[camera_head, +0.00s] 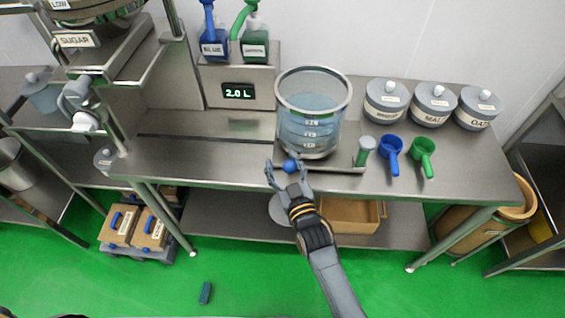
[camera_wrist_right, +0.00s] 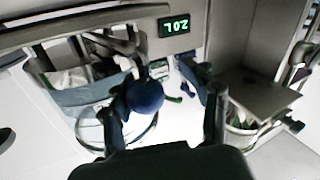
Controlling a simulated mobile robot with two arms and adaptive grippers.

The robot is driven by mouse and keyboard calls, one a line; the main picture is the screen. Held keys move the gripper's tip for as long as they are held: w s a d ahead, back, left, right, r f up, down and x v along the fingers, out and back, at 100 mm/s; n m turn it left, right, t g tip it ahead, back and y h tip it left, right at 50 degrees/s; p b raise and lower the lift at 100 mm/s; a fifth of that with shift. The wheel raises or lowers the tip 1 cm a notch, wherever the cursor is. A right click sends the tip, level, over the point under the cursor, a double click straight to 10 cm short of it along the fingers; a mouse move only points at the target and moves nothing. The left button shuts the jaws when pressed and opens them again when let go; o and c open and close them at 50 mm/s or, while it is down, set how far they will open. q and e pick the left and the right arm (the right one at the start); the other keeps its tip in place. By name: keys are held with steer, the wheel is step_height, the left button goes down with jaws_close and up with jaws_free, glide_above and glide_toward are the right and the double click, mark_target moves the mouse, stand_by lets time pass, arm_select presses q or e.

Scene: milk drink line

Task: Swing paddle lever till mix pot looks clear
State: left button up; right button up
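The mix pot (camera_head: 312,105) is a clear, metal-rimmed vessel with level marks, standing on the bench and holding pale bluish liquid. A blue ball knob (camera_head: 290,166), which looks like the end of the paddle lever, is at the pot's front left. It also shows large in the right wrist view (camera_wrist_right: 145,95). My left gripper is not in view.
A display (camera_head: 238,94) reads 2.0 L, below blue and green bottles. Lidded canisters (camera_head: 433,104) stand at the back right.

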steer(key=v, duration=1.2)
